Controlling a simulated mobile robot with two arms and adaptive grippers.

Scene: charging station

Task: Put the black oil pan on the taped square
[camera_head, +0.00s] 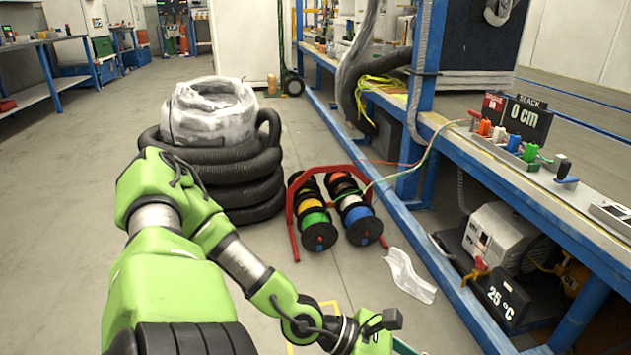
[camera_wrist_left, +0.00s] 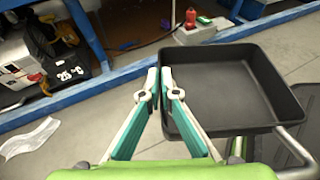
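The black oil pan (camera_wrist_left: 240,85) fills the right half of the left wrist view; it is a shallow, empty, square tray. My left gripper (camera_wrist_left: 160,78) is at its left rim, one finger on each side of the wall, and looks closed on it. I cannot tell whether the pan is lifted or resting on something. In the head view my left arm reaches down to the bottom edge, and the pan is out of sight. Bits of yellow floor tape (camera_head: 330,304), likely part of the taped square, show beside my left wrist. My right gripper is not in view.
A grey tube frame (camera_wrist_left: 292,142) lies close to the pan's near right corner. A red cable-reel rack (camera_head: 291,215), black hose coils (camera_head: 245,180) and a crumpled clear sheet (camera_head: 408,275) are on the floor. A blue-framed workbench (camera_head: 480,160) runs along the right.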

